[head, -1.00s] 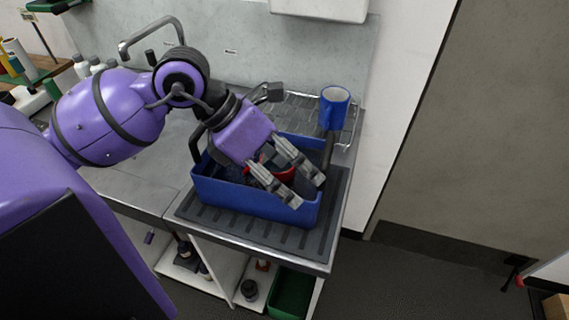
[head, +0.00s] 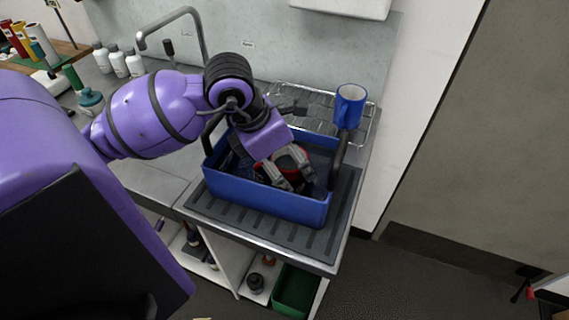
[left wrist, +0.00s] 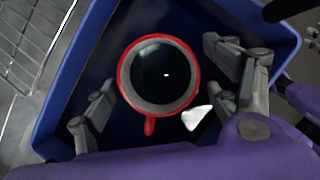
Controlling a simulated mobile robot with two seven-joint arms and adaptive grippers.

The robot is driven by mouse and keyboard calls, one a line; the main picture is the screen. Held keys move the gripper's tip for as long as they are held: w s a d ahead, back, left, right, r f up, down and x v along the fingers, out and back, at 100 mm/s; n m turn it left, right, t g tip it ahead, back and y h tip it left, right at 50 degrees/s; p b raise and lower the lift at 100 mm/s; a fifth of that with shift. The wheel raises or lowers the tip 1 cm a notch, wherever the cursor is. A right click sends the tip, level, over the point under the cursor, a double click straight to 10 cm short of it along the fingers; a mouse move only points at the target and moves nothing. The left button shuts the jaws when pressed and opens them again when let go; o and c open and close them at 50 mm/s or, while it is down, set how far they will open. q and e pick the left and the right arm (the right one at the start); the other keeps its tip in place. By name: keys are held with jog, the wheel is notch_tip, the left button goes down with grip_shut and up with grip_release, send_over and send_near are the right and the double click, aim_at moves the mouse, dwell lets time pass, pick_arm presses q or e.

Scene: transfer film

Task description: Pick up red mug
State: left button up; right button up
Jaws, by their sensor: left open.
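The red mug (left wrist: 158,76) stands upright in the blue bin, its open top facing the left wrist camera and its handle toward the gripper's palm. In the head view a little of the red mug (head: 302,154) shows behind the fingers. My left gripper (head: 293,184) is open and reaches down into the bin. In the left wrist view its fingers (left wrist: 160,80) stand apart on either side of the mug. I cannot tell whether either finger touches it. My right gripper is not in view.
The blue bin (head: 262,194) stands on a black ribbed mat (head: 330,232) at the counter's edge; its walls surround the gripper. A blue mug (head: 350,103) hangs or sits at the wire rack (head: 300,97) behind. A white fragment (left wrist: 197,118) lies beside the red mug. A tap (head: 170,28) rises at the back.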

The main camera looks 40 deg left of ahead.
pick_arm(q)
jog(key=shift+r, duration=0.1)
jog(key=c, duration=1.7)
